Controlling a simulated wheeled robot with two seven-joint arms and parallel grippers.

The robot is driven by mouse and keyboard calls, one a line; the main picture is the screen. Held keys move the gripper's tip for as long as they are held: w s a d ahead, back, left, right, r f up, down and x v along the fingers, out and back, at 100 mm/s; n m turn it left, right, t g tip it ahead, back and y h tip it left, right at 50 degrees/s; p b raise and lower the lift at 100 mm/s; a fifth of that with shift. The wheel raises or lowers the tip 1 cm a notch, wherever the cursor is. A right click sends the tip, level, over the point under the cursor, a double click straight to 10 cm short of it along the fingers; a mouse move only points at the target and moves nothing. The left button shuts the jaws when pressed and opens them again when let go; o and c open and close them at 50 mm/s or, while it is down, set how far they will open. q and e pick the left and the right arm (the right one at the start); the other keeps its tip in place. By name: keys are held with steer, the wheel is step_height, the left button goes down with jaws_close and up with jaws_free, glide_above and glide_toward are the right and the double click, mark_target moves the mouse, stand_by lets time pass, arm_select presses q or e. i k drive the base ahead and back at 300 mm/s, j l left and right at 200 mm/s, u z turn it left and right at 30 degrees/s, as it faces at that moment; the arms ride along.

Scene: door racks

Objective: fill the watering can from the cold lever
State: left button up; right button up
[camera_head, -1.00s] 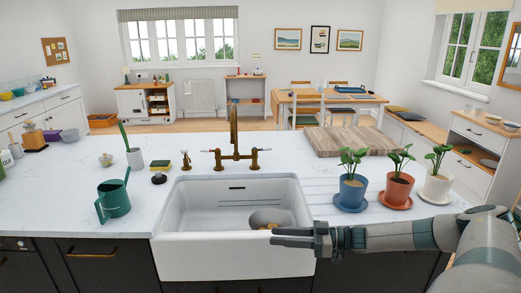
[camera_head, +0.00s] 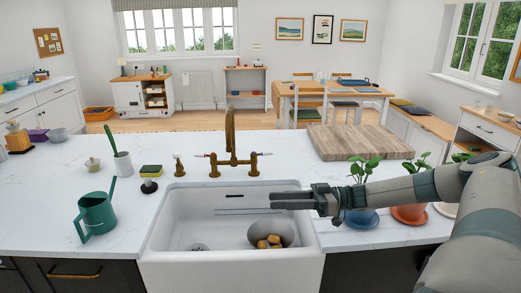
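The green watering can (camera_head: 98,213) stands upright on the white counter, left of the sink. The brass tap (camera_head: 232,150) stands behind the sink, with a left lever (camera_head: 203,156) and a right lever (camera_head: 262,154). Their end markings are too small to read surely. My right gripper (camera_head: 272,200) reaches in from the right over the right part of the sink, in front of the right lever and apart from it. It holds nothing that I can see; its finger gap is unclear. My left gripper is out of view.
The white sink (camera_head: 165,235) holds a grey bowl (camera_head: 252,232) with brown lumps. Potted plants, the nearest in a blue pot (camera_head: 362,215), stand partly behind my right arm. A wooden board (camera_head: 355,140) lies behind. A sponge (camera_head: 151,170) and brush pot (camera_head: 123,164) stand left.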

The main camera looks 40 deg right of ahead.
mark_target(253, 155)
steer(key=i+l, duration=0.25)
steer(key=l, duration=0.15)
steer(key=i+l, duration=0.55)
steer(key=l, duration=0.25)
steer(key=i+l, duration=0.25)
steer(key=l, duration=0.15)
